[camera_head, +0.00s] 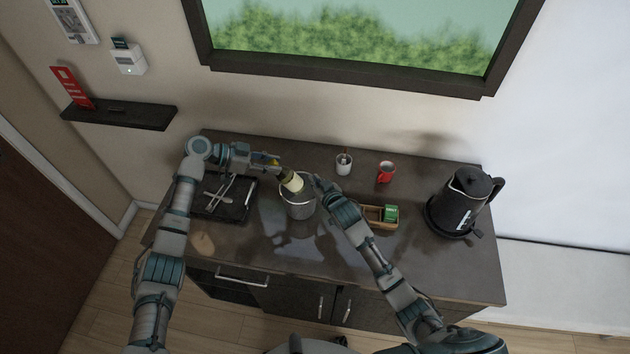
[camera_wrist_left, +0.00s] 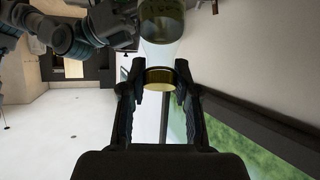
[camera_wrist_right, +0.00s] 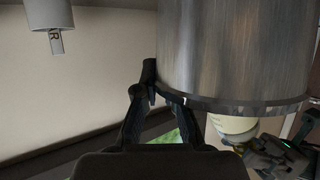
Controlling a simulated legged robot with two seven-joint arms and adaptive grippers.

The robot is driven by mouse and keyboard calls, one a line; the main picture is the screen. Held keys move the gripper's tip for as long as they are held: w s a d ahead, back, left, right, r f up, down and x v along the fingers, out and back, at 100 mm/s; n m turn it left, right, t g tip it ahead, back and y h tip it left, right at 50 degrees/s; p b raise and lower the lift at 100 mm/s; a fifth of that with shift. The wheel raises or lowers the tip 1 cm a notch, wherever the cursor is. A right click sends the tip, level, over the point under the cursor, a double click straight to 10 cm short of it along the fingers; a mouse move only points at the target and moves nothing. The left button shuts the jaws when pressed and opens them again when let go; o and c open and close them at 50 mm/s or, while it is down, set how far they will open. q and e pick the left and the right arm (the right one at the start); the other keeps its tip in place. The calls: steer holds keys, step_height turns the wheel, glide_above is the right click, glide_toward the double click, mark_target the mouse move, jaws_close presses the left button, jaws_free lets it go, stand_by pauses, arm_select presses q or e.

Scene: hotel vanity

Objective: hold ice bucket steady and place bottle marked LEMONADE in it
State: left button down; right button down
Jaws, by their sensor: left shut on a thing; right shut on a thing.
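The metal ice bucket (camera_head: 297,208) stands on the dark counter; it fills the upper right of the right wrist view (camera_wrist_right: 235,50). My right gripper (camera_head: 317,182) is shut on its rim at the right side. The bottle (camera_head: 291,183) has a cream label, whose writing I cannot read. It is tilted at the bucket's mouth, top toward the upper left. My left gripper (camera_head: 277,168) is shut on its top end; the gold cap (camera_wrist_left: 160,77) shows between the fingers in the left wrist view. The bottle's lower end is hidden by the bucket in the right wrist view.
A black tray (camera_head: 218,216) with tongs (camera_head: 215,196) lies left of the bucket. A white cup (camera_head: 343,164) and red mug (camera_head: 386,172) stand behind. A wooden box (camera_head: 377,225) with a green packet (camera_head: 391,214) and a black kettle (camera_head: 463,200) are at right. The front counter is clear.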

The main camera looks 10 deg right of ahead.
arm_select(q)
steer(key=shift+f, duration=0.5)
arm_select(e)
steer(key=shift+f, duration=0.1)
arm_select(q)
steer(key=c, duration=0.8)
jaws_free()
steer(key=shift+o, duration=0.2)
steer(key=shift+a, duration=0.1)
arm_select(e)
steer(key=shift+s, duration=0.1)
arm_select(q)
steer(key=v, duration=1.2)
steer(key=shift+f, duration=0.1)
arm_select(e)
steer(key=c, duration=1.2)
jaws_free()
